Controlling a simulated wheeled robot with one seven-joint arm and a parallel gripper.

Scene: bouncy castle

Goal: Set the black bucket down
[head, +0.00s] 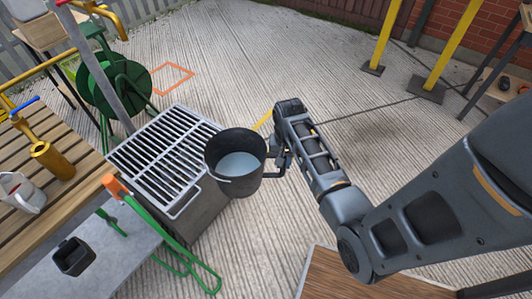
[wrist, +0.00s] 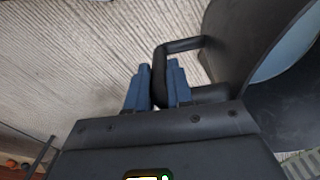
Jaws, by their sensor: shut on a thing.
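The black bucket (head: 236,185) hangs upright in front of the right edge of a metal grate in the head view, with a pale grey-blue surface inside it. Its height above the ground is hard to tell. My gripper (head: 277,152) is at its right side. In the wrist view, my gripper's blue fingers (wrist: 158,85) are closed around the bucket's side handle (wrist: 183,45). The bucket's dark wall (wrist: 235,40) fills the right of that view.
The slatted grate (head: 165,150) tops a grey box beside the bucket. A green hose reel (head: 115,80) and a wooden bench (head: 75,190) are at left. Yellow posts (head: 385,35) stand at right.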

